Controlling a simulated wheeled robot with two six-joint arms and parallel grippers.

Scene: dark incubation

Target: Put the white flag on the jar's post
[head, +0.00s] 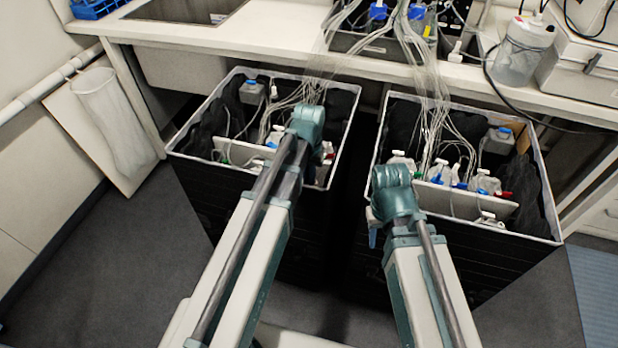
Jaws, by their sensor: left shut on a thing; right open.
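My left gripper (322,150) reaches into the left black crate (265,207), mostly hidden behind its teal wrist. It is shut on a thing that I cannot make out. Small white and red bits show beside it, and I cannot tell whether one is the white flag. My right gripper (374,232) is open, low by the near left corner of the right black crate (470,250), and mostly hidden by its wrist. Several small jars with coloured caps stand in both crates, among them a blue-capped one (252,90) at the back left. I cannot make out the jar's post.
Bundles of thin tubes (425,90) run from the bench (240,45) into both crates. White divider boards (465,202) stand in the crates. A clear jar (518,55) stands on the bench at the right. A narrow dark gap separates the crates. The left floor (90,260) is clear.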

